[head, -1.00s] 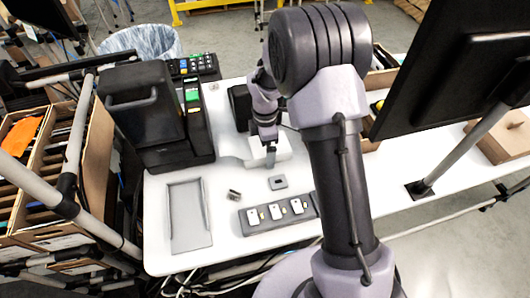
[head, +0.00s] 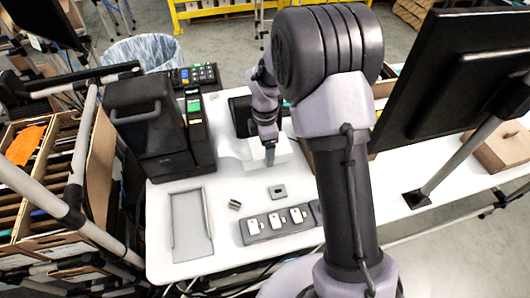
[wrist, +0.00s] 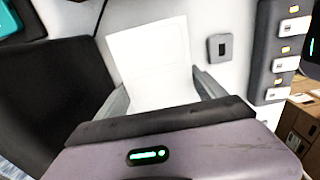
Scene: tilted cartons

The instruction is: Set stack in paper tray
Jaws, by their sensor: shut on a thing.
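My gripper (head: 269,156) is over the white table, right of the black machine. In the wrist view, its two grey fingers (wrist: 160,98) are shut on a white paper stack (wrist: 150,62), which sticks out flat beyond them. In the head view the white stack (head: 281,151) shows around the fingertips against the white table, so its height is hard to tell. The grey paper tray (head: 189,222) lies on the table at the front left, apart from my gripper. Its floor is bare.
A black machine (head: 150,130) stands behind the tray. A small metal part (head: 234,204), a grey plate (head: 277,192) and a grey strip with white devices (head: 258,229) lie right of the tray. A monitor (head: 450,70) stands at the right.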

